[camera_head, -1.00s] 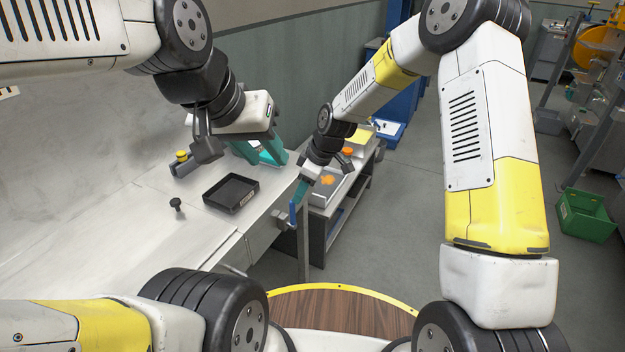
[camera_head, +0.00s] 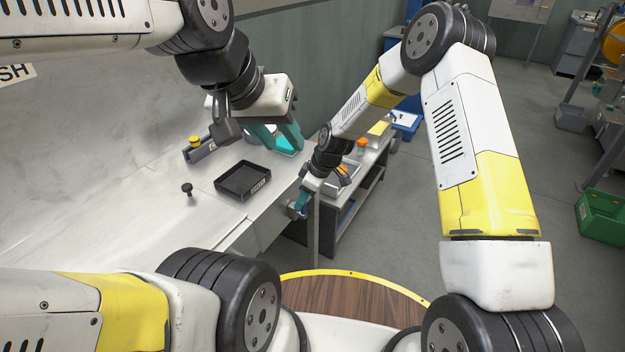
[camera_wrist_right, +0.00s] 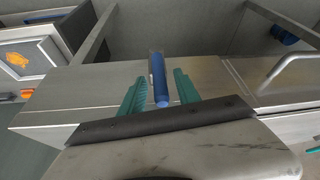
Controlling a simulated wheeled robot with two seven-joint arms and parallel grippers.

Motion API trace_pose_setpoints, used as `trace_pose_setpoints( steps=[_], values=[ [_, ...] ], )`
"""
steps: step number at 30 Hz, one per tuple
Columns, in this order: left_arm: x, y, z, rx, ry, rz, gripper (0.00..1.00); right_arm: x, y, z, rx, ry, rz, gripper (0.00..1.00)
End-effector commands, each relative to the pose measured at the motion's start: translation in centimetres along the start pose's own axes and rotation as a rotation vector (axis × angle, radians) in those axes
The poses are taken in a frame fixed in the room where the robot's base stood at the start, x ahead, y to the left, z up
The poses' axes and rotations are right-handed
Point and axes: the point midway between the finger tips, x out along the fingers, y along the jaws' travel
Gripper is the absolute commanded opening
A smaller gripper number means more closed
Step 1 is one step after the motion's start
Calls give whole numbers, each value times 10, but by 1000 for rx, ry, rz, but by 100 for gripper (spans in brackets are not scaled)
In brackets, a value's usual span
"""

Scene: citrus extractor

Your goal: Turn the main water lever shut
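The main water lever is a blue handle (camera_wrist_right: 159,82) at the front edge of the steel counter. In the right wrist view it stands between the two teal fingers of my right gripper (camera_wrist_right: 159,75), with a gap on each side. The gripper is open around the lever, not pressed on it. In the head view my right gripper (camera_head: 301,203) is at the counter's right end and mostly hides the lever. My left gripper (camera_head: 278,139) is open above the back of the counter, away from the lever.
A lower steel cart (camera_head: 350,195) with orange items stands just beyond my right gripper. A green crate (camera_head: 603,217) is on the floor at right.

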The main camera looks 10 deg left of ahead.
Motion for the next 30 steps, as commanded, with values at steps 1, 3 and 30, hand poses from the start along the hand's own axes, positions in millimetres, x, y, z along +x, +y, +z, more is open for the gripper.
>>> trace_pose_setpoints(
  steps=[1, 3, 30],
  values=[
    [0, 0, 0, 0, 0, 0, 36, 0, 0, 0, 0, 0, 0, 39],
    [0, 0, 0, 0, 0, 0, 36, 0, 0, 0, 0, 0, 0, 31],
    [0, 0, 0, 0, 0, 0, 36, -1, 0, 0, 1, 0, 0, 0]
  ],
)
